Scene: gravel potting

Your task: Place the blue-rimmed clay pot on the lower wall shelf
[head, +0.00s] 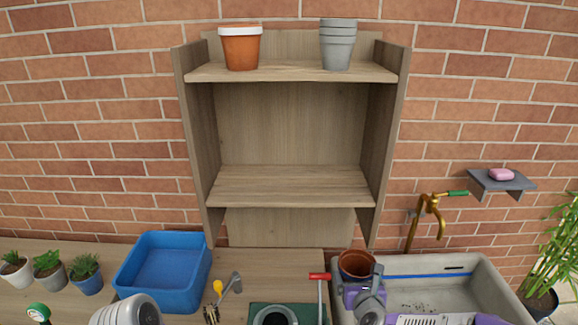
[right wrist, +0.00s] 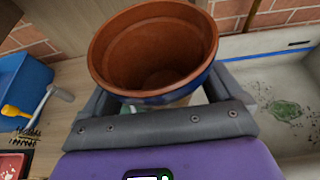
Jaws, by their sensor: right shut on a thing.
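The clay pot (head: 356,264) is brown-red and upright, with its open mouth facing up. It looks empty in the right wrist view (right wrist: 150,60), where a blue band shows under its near edge. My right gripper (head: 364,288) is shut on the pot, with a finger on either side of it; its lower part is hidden. The pot is low, at the left edge of the sink and below the shelf unit. The lower wall shelf (head: 290,187) is a bare wooden board. My left gripper is not in view.
The upper shelf (head: 290,72) holds a white-rimmed orange pot (head: 241,50) and stacked grey pots (head: 338,45). Side panels bound the lower shelf. A blue bin (head: 130,277), small tools and a sink (head: 490,275) are below. A brass tap (head: 430,210) stands to the right.

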